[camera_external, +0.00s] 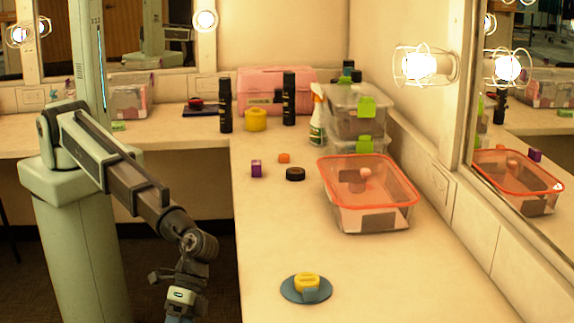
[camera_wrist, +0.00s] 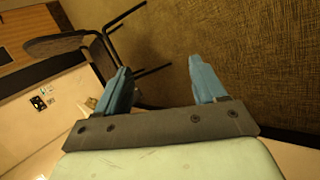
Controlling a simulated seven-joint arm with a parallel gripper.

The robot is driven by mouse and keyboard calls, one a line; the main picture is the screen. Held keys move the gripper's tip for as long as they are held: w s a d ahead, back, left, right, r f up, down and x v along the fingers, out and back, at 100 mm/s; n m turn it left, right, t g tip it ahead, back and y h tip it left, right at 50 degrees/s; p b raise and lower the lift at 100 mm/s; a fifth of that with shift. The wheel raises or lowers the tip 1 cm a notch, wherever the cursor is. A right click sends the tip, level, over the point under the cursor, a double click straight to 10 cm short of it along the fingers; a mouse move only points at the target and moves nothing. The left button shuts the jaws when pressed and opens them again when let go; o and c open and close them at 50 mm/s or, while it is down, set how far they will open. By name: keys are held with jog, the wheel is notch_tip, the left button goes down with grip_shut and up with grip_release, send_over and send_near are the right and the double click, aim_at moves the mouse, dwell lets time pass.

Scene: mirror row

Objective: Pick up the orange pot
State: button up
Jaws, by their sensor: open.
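A small orange pot (camera_external: 284,158) sits on the counter, behind a black round pot (camera_external: 295,174) and to the right of a purple box (camera_external: 256,168). It does not show in the wrist view. My gripper hangs low beside the counter's left edge in the external view, its fingers mostly cut off by the bottom of the picture. In the wrist view my gripper (camera_wrist: 160,66) has two blue fingers spread apart with nothing between them, over the brown floor.
A clear orange-rimmed bin (camera_external: 334,214) stands right of the pots, near the mirror. A yellow item (camera_external: 306,281) sits on a blue dish (camera_external: 286,291) at the front. Bottles and a yellow roll (camera_external: 256,120) stand behind. The counter's middle is clear.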

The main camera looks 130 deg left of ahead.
jog(key=w+a+r+n+t, duration=0.1)
jog(key=w+a+r+n, duration=0.4)
jog(key=a+r, duration=0.4)
jog(key=a+r+n, duration=0.1)
jog(key=a, duration=0.4)
jog(key=s+a+r+n, duration=0.1)
jog(key=a+r+n, duration=0.1)
jog(key=a, duration=0.3)
jog(key=a+r+n, duration=0.1)
jog(key=a+n, duration=0.1)
jog(key=a, duration=0.3)
jog(key=shift+s+r+t, duration=0.2)
jog(key=shift+r+t, duration=0.1)
jog(key=shift+t, duration=0.1)
jog(key=s+a+r+n+y, duration=0.2)
jog(key=s+a+n, duration=0.15)
jog(key=a, duration=1.25)
notch_tip(320, 180, up, 6)
jog(key=n+g+y, duration=0.1)
jog(key=g+y, duration=0.4)
jog(key=y, duration=0.1)
send_over(284, 155)
jog(key=shift+f, duration=6.45)
